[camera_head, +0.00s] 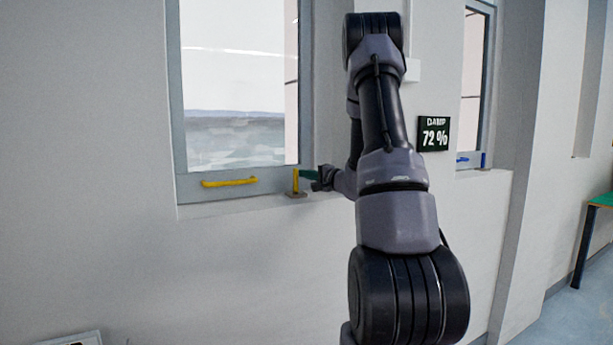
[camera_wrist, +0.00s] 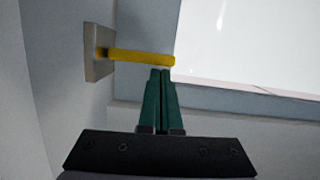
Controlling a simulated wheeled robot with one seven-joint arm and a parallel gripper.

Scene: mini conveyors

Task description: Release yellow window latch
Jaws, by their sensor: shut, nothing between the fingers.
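The yellow window latch (camera_head: 295,181) stands upright on a small grey base plate at the lower right corner of the left window. It also shows in the wrist view (camera_wrist: 140,57), as a yellow bar reaching out from a square metal plate (camera_wrist: 97,52). My gripper (camera_head: 303,174) is at the right side of the latch. In the wrist view its two green fingers (camera_wrist: 160,72) are shut together, with their tips right by the free end of the bar. I cannot tell whether they touch it.
A yellow handle (camera_head: 229,182) lies along the bottom of the left window frame (camera_head: 238,186). A second window at right has a blue handle (camera_head: 462,159) and a blue latch (camera_head: 484,160). A dark sign (camera_head: 434,133) reading 72 % hangs between the windows.

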